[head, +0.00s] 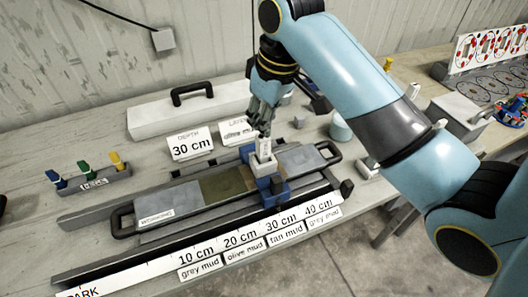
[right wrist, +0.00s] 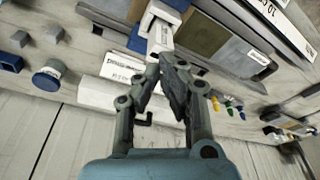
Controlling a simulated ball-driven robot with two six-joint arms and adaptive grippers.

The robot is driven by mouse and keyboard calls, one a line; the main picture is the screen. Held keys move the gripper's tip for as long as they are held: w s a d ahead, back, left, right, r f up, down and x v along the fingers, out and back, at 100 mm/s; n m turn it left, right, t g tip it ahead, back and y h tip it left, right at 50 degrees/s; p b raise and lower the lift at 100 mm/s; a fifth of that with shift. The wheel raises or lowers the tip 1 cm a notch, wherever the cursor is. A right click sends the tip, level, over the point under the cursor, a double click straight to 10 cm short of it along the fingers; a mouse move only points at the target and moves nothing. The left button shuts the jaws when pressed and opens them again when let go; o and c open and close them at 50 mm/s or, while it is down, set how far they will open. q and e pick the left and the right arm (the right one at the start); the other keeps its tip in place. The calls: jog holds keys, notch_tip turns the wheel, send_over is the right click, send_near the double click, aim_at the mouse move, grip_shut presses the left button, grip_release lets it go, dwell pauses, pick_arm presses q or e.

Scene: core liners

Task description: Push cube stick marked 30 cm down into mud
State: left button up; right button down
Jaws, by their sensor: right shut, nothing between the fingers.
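The white cube stick (head: 264,160) stands in a blue holder (head: 272,187) that straddles the long tray of mud (head: 222,187), near the 30 cm label of the scale. Its top also shows in the right wrist view (right wrist: 160,38). My right gripper (head: 262,130) is right above the stick, fingers pointing down. In the right wrist view the gripper (right wrist: 168,62) has its fingertips together at the stick's top end, with nothing between them. Whether they touch the stick I cannot tell. How deep the stick's lower end sits is hidden. My left gripper is in neither view.
A white scale strip (head: 210,247) with mud labels runs along the front. A DEPTH 30 cm card (head: 191,145) and a layer card (head: 238,131) stand behind the tray. Coloured flags (head: 85,172) stand left. A white box with a black handle (head: 190,107) lies at the back.

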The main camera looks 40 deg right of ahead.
aim_at(264, 137)
jog(key=shift+f, duration=0.15)
jog(key=shift+f, duration=0.6)
jog(key=shift+f, duration=0.8)
dwell(0.7)
jog(key=shift+r, duration=0.1)
notch_tip(264, 137, up, 2)
jog(key=shift+r+p, duration=0.1)
jog(key=shift+p, duration=0.45)
jog(key=shift+r, duration=2.3)
